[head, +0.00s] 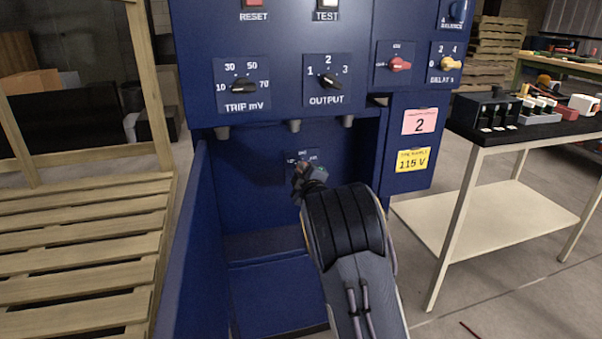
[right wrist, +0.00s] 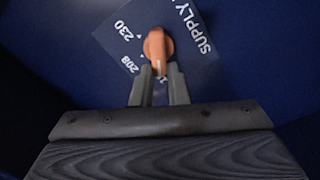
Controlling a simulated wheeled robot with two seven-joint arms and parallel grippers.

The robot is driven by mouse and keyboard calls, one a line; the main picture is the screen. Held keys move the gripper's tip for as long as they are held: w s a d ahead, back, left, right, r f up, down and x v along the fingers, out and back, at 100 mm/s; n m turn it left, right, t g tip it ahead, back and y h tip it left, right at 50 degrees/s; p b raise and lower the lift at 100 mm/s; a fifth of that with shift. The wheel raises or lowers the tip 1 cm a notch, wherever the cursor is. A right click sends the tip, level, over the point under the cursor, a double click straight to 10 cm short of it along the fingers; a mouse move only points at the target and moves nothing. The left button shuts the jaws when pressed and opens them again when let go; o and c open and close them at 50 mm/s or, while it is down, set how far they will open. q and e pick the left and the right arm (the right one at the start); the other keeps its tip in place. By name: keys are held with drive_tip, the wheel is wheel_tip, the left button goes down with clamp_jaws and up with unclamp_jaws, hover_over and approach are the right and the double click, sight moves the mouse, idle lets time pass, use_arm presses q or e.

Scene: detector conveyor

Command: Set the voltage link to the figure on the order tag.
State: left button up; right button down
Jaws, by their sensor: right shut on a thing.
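The voltage link is an orange knob (right wrist: 157,46) on a blue plate lettered SUPPLY (right wrist: 192,28) in the right wrist view. The figures 230 and 208 show left of it; a third figure beginning with 1 is mostly hidden between the fingers. My right gripper (right wrist: 159,85) is shut on the knob's narrow end, which points down toward that third figure. In the head view my right gripper (head: 309,172) reaches into the blue recess and covers the knob. The yellow order tag (head: 412,160) reads 115 V. My left gripper is out of view.
Above the recess are the TRIP mV dial (head: 242,86), the OUTPUT dial (head: 328,82), a red knob (head: 399,65) and the DELAY knob (head: 450,63). A pink tag (head: 419,121) reads 2. A blue side wall (head: 188,245) bounds the recess at left. A bench (head: 485,136) stands right.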

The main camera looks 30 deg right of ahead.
drive_tip(key=c, duration=1.4)
unclamp_jaws()
drive_tip(key=shift+c, duration=0.2)
drive_tip(key=p+v, duration=0.1)
drive_tip(key=v, duration=0.6)
drive_tip(key=shift+s+p, duration=0.35)
drive_tip(key=shift+s, duration=0.05)
